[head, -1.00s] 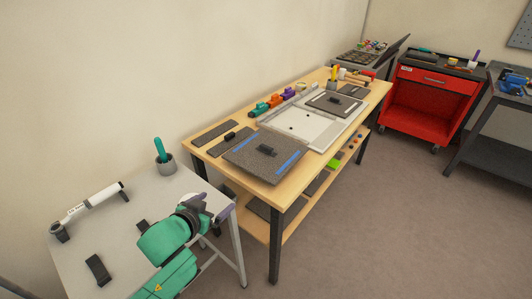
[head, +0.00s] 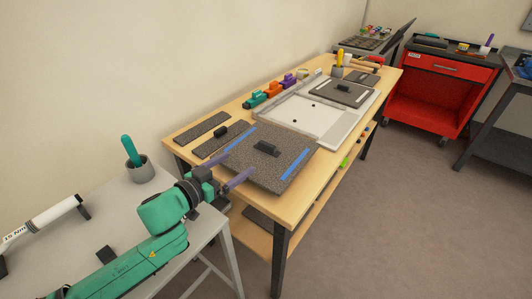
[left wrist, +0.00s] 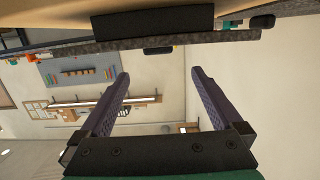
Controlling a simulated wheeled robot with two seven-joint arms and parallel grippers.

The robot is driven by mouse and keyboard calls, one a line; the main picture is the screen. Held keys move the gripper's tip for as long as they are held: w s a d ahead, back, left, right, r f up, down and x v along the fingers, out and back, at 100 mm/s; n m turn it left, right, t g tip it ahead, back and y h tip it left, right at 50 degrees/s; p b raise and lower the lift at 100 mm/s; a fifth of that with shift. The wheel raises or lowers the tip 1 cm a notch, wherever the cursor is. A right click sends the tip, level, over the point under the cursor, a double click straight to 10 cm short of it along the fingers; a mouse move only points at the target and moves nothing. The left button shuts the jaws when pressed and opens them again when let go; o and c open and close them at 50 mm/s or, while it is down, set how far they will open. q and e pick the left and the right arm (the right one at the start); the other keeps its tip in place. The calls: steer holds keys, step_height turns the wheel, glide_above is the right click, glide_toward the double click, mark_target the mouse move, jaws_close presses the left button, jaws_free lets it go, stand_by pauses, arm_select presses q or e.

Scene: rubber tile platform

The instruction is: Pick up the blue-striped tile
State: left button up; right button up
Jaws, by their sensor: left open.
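The blue-striped tile (head: 240,166) is a speckled grey square slab with a blue stripe along two opposite edges and a black handle (head: 267,148) in its middle. It lies flat on the near part of the wooden table. My left gripper (head: 240,163) is open and empty, its purple fingers at the tile's near left edge, short of the handle. Whether they touch the tile I cannot tell. In the left wrist view the open fingers (left wrist: 160,75) have nothing between them, and a speckled slab edge (left wrist: 180,41) crosses above them. My right gripper is not in view.
A white tray frame (head: 310,118) lies beyond the tile, with a white-striped grey tile (head: 340,97) at its far end. Narrow grey strips (head: 202,132) lie left of the tile. A grey cup (head: 141,170) stands on the grey table (head: 130,215).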

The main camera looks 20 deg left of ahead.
mark_target(264, 148)
arm_select(q)
steer(key=x, duration=1.2)
steer(key=shift+d+p, duration=0.2)
steer(key=shift+p, duration=0.2)
steer(key=shift+s, duration=0.1)
steer(key=c, duration=1.6)
steer(key=shift+r, duration=0.1)
